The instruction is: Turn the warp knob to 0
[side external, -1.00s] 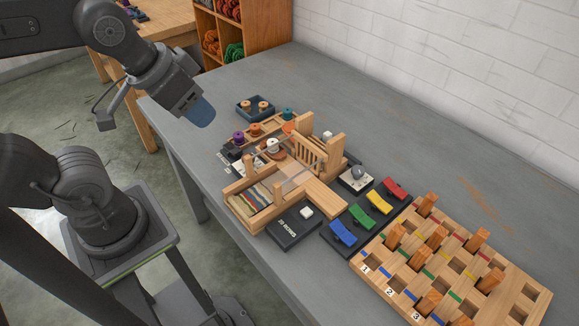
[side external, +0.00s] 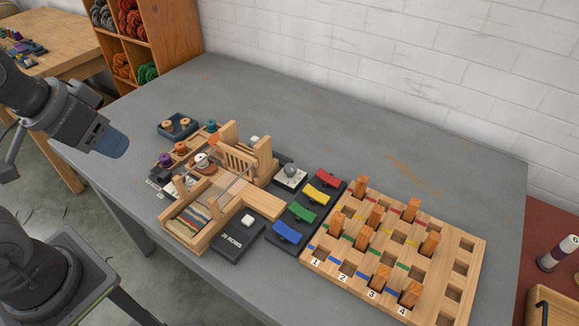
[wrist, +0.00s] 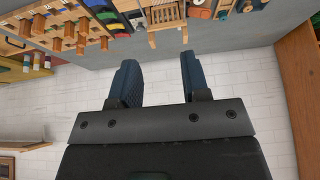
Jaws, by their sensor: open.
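A small wooden loom (side external: 178,228) stands on the grey table. A round grey knob (side external: 290,171) sits on a white plate behind the loom's right side. I cannot read a label on it, so I cannot tell for sure that it is the warp knob. My gripper (side external: 115,145) hangs left of the loom, well apart from the knob. In the wrist view its two blue fingers (wrist: 158,60) are open with nothing between them. The wrist view shows part of the loom (wrist: 166,38) at the top edge.
A dark box with a white button (side external: 247,220) stands at the loom's front. Red, yellow, green and blue levers (side external: 287,233) lie to its right. A pegboard (side external: 456,244) with upright wooden pegs stands farther right. A spool tray (side external: 163,130) is behind. The back table is clear.

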